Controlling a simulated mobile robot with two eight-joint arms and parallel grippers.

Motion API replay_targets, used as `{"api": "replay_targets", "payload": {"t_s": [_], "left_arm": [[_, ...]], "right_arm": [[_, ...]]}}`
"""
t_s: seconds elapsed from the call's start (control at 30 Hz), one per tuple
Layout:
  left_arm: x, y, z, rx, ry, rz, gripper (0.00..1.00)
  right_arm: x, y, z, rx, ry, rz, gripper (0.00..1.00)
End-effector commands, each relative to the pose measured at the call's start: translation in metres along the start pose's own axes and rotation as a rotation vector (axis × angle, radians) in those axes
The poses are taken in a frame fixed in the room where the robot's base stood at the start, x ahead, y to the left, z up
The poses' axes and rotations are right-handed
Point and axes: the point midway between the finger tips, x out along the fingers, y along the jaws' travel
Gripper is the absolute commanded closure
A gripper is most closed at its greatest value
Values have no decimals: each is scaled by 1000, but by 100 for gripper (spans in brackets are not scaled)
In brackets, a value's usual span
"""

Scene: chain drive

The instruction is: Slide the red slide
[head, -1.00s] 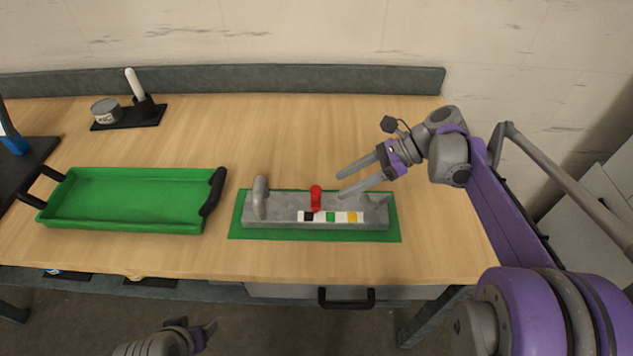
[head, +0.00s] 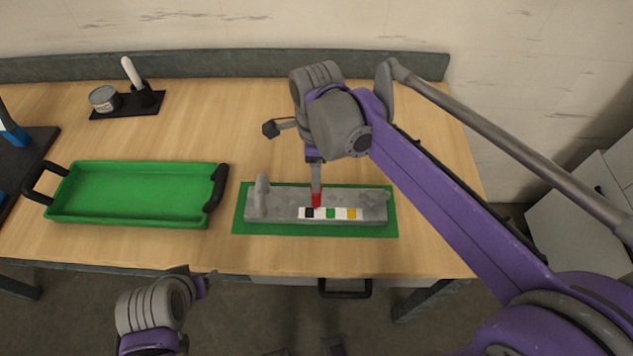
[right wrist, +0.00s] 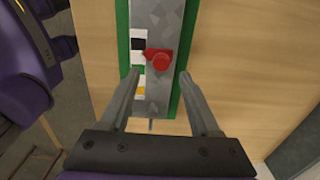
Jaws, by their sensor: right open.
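The red slide (head: 316,200) stands on a grey metal rail block (head: 285,211), beside a strip of white, black, green and yellow squares (head: 330,213). It also shows in the right wrist view (right wrist: 160,61), just beyond the fingertips and between their lines. My right gripper (head: 316,185) points down over the red slide in the head view and partly hides it. In the right wrist view (right wrist: 157,75) its fingers are apart, one on each side of the rail, with nothing gripped. My left gripper (head: 213,281) is low at the front, off the table edge; its fingers are hard to make out.
The block sits on a green mat (head: 241,217). A grey upright post (head: 261,190) stands at its left end. A green tray (head: 135,190) with black handles lies to the left. A black stand (head: 126,105) holds a can and a white-handled tool at the back left.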

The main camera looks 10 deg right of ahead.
Motion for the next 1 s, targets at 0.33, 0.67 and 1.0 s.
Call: {"api": "replay_targets", "payload": {"t_s": [0.33, 0.67, 1.0], "left_arm": [[3, 0, 3, 0, -3, 0, 33], [3, 0, 3, 0, -3, 0, 33], [3, 0, 3, 0, -3, 0, 33]], "right_arm": [[49, 0, 0, 0, -1, 1, 37], [54, 0, 0, 0, -1, 1, 37], [53, 0, 0, 0, -1, 1, 93]]}}
